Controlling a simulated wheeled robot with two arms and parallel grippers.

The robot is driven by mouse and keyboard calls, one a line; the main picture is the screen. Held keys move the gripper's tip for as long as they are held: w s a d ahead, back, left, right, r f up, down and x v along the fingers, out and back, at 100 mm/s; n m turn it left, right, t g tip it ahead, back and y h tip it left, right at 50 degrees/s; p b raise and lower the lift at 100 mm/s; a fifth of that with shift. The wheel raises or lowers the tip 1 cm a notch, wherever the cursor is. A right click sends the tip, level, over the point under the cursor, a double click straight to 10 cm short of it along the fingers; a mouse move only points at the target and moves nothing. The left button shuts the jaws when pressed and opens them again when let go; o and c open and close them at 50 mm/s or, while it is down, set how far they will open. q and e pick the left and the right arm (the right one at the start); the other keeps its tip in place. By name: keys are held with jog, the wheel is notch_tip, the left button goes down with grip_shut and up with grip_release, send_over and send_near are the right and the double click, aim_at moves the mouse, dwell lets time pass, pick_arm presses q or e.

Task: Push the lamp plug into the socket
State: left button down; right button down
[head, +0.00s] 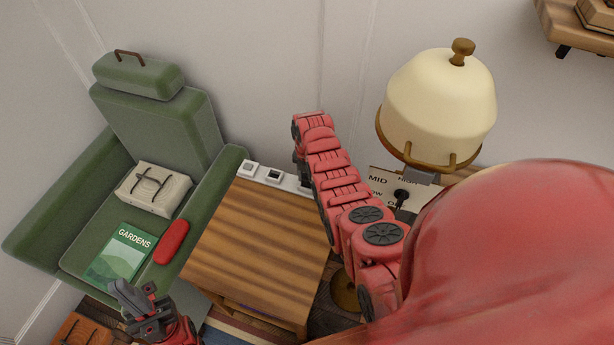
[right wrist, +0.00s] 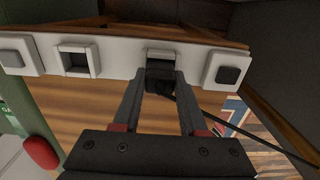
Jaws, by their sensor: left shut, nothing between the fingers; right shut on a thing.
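A white socket strip (right wrist: 118,57) runs along the back edge of a wooden side table (head: 255,245); it also shows in the head view (head: 258,172). My right gripper (right wrist: 160,82) is shut on the black lamp plug (right wrist: 159,85), right at a socket (right wrist: 160,56) of the strip. I cannot tell how deep the plug sits. Its black cord (right wrist: 240,130) trails off to the right. In the head view my right arm hides the plug. The lamp (head: 438,100) has a cream shade and a dial plate. My left gripper (head: 140,308) is shut and empty, low at the left.
Another socket (right wrist: 77,61) on the strip is empty, with square switches (right wrist: 228,74) at the ends. A green armchair (head: 160,130) stands left of the table, holding a tied bundle (head: 153,188), a gardens book (head: 122,255) and a red object (head: 172,242). The tabletop is clear.

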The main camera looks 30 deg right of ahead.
jog(key=shift+f+b, duration=0.5)
jog(key=shift+f, duration=0.1)
jog(key=shift+c, duration=1.8)
grip_release()
jog(key=shift+r, duration=0.15)
notch_tip(320, 180, up, 8)
jog(key=shift+w+f+b, duration=0.15)
jog(key=shift+f+b, duration=0.1)
jog(key=shift+b, duration=0.45)
notch_tip(320, 180, up, 10)
jog(key=p, duration=0.7)
jog(key=shift+f, duration=0.15)
jog(key=shift+s+f, duration=0.1)
jog(key=shift+s, duration=0.1)
